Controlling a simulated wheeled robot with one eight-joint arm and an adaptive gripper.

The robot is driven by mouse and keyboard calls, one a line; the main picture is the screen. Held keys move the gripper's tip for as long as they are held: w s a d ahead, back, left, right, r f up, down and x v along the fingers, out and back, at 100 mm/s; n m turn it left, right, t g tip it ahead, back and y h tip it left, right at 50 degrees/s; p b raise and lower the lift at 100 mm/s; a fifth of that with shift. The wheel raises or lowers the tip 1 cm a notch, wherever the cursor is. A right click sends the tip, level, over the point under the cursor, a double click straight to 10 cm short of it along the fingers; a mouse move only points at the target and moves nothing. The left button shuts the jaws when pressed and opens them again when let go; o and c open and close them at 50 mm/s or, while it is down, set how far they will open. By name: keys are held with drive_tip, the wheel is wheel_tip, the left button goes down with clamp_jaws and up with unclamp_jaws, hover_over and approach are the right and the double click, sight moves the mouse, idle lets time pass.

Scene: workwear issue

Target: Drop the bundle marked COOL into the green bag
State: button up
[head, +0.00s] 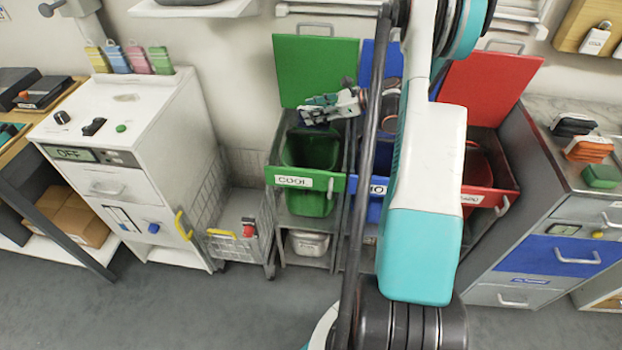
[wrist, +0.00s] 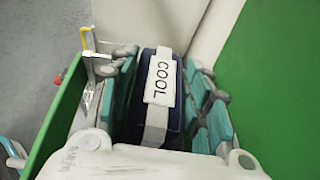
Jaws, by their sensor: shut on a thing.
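The bundle marked COOL (wrist: 160,82) is dark blue with a white band. The wrist view shows it between the two teal-padded fingers of my gripper (wrist: 166,72), which is shut on it. In the head view my gripper (head: 333,106) is over the back part of the green bag (head: 312,150), in front of the raised green lid. The green bag hangs open in a frame with a green front edge labelled COOL. The bundle is too small to make out clearly in the head view.
The raised green lid (head: 315,70) stands behind the bag and fills the right of the wrist view. A blue bag (head: 372,211) and a red bag (head: 478,165) stand to the right, partly behind my arm. A wire cart (head: 240,225) and white cabinet (head: 130,140) stand left.

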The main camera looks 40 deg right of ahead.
sight(315, 125)
drive_tip(key=shift+f+b, duration=1.25)
drive_tip(key=shift+f, duration=1.75)
drive_tip(key=o, duration=1.2)
drive_tip(key=shift+o, duration=0.2)
drive_tip(key=v, duration=1.2)
